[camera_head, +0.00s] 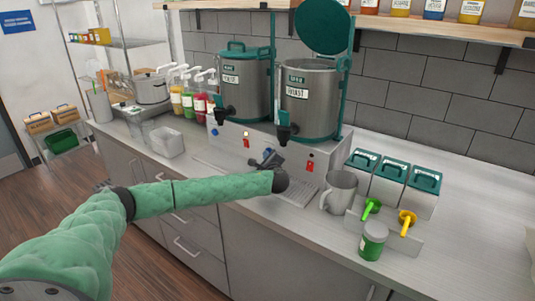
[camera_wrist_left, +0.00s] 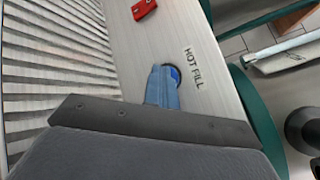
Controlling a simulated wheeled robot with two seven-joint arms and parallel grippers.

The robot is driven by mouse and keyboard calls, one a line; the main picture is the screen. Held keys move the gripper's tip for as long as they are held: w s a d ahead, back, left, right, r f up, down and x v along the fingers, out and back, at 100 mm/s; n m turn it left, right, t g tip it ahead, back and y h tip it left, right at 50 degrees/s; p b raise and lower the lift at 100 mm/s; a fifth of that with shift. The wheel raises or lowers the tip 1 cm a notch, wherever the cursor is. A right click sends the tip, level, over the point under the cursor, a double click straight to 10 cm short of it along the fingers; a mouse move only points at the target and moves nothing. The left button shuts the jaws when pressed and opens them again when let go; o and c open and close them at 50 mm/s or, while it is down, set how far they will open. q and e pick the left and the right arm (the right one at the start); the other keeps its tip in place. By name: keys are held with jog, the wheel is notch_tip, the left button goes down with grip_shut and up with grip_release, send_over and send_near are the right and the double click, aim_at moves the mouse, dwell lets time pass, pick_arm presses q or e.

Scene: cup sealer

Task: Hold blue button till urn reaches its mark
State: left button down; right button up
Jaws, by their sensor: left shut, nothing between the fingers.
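My left gripper (camera_head: 269,158) is shut and empty at the front panel under the urns. In the left wrist view its closed fingertips (camera_wrist_left: 163,84) overlap the blue button (camera_wrist_left: 175,74) beside the words "HOT FILL". Only the button's edge shows; I cannot tell whether it is pressed in. The right urn (camera_head: 310,105) is steel, with its green lid (camera_head: 322,25) raised. The left urn (camera_head: 243,90) has its lid closed. I cannot make out a fill level or mark on either urn. My right gripper is not in view.
The panel has a red switch (camera_head: 310,163), also in the left wrist view (camera_wrist_left: 143,9). A metal pitcher (camera_head: 340,191), lidded bins (camera_head: 388,178) and a green jar (camera_head: 373,240) stand to the right. Syrup bottles (camera_head: 188,103) and a clear tub (camera_head: 167,141) stand left.

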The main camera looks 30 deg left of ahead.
pick_arm(q)
jog(key=shift+s, duration=0.15)
jog(key=shift+s+p, duration=0.3)
jog(key=shift+s, duration=0.5)
jog(key=shift+s+a+p, duration=0.15)
jog(key=shift+s+p, duration=0.2)
jog(key=shift+s, duration=0.55)
jog(key=shift+s+a+p, duration=0.1)
jog(key=shift+s+p, duration=0.3)
jog(key=shift+s, duration=1.15)
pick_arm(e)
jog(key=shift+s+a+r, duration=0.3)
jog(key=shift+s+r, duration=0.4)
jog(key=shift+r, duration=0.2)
